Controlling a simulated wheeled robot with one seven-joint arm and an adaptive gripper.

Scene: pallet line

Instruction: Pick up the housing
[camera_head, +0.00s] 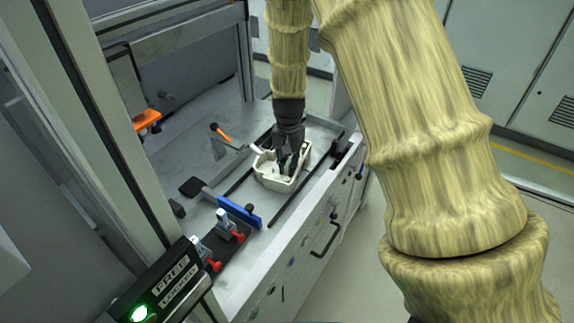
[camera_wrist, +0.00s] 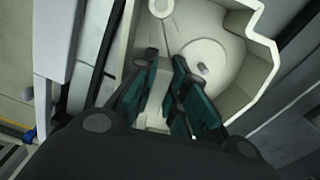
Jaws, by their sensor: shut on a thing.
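The housing (camera_head: 278,181) is an off-white, open-topped box-like part with raised walls. In the head view it sits on the workbench between two dark rails. In the wrist view the housing (camera_wrist: 232,52) fills the upper middle, showing a round boss and a small post inside. My gripper (camera_head: 288,163) points down into the housing from above. In the wrist view the dark green fingers of my gripper (camera_wrist: 168,92) are inside the housing's outline, close together, shut on a part of it. The gripped spot itself is mostly hidden by the fingers.
The grey workbench (camera_head: 240,290) carries a blue bar (camera_head: 239,212), red-tipped clamps (camera_head: 229,226) and an orange-handled lever (camera_head: 221,132) left of the housing. A frame post (camera_head: 112,130) and a lit FREE/LOCKED panel (camera_head: 165,285) stand at the near left. Open floor (camera_head: 350,270) lies right of the bench.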

